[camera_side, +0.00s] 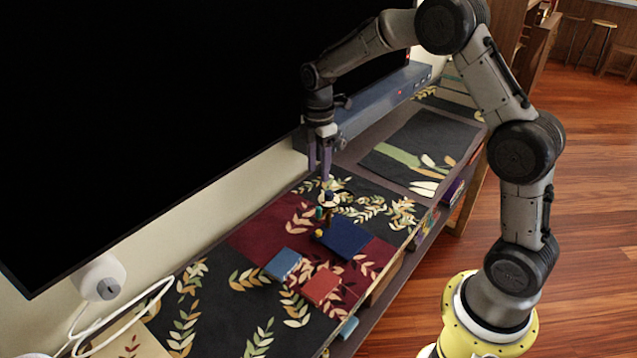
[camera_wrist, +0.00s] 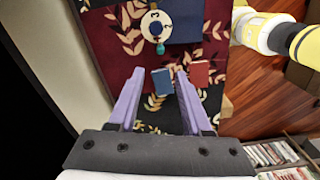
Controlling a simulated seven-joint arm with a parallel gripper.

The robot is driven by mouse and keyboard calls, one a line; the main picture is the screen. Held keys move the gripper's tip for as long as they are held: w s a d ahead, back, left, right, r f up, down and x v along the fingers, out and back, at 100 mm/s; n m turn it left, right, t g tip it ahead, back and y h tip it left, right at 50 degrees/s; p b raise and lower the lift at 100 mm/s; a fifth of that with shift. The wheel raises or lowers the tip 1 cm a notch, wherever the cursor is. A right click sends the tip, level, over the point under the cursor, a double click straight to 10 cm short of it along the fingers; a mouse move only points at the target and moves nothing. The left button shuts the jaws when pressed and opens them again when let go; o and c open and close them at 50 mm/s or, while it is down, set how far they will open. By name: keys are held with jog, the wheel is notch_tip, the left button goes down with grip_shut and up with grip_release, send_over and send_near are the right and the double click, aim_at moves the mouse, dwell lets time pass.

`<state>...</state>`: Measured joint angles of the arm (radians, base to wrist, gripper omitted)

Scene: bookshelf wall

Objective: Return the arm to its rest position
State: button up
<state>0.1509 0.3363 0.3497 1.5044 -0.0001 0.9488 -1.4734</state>
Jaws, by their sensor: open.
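My gripper (camera_side: 319,165) hangs pointing down over the far part of the shelf top, close to the big black screen. Its two purple fingers are apart and nothing is between them; they also show spread in the wrist view (camera_wrist: 158,80). Below it and a little nearer stands a small round white piece (camera_side: 329,199) with small coloured parts, also in the wrist view (camera_wrist: 155,27). A dark blue book (camera_side: 343,238), a smaller blue book (camera_side: 283,264) and a red book (camera_side: 321,286) lie on the patterned runner (camera_side: 262,232). I cannot tell the exact gripper height.
The black screen (camera_side: 150,110) stands along the wall behind the shelf. A grey-blue bar-shaped box (camera_side: 378,100) lies behind my gripper. A white device with a cable (camera_side: 100,277) is at the left. Open wooden floor (camera_side: 585,190) lies to the right.

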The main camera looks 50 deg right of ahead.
jog(key=shift+r, duration=0.9)
jog(key=s+a+r+m+t, duration=0.1)
jog(key=s+a+r+t, duration=0.1)
jog(key=s+r, duration=0.45)
jog(key=s+a+r+t, duration=0.2)
jog(key=s+a+r, duration=0.15)
jog(key=r, duration=0.65)
jog(key=s+f+m, duration=0.2)
jog(key=s+m, duration=0.5)
jog(key=s, duration=0.2)
jog(key=s+a+f+m+t, duration=0.1)
jog(key=s+f+m, duration=0.1)
jog(key=s+m, duration=0.5)
jog(key=shift+s+a+f+t, duration=0.15)
jog(key=shift+s+f+t, duration=0.15)
jog(key=shift+s, duration=0.95)
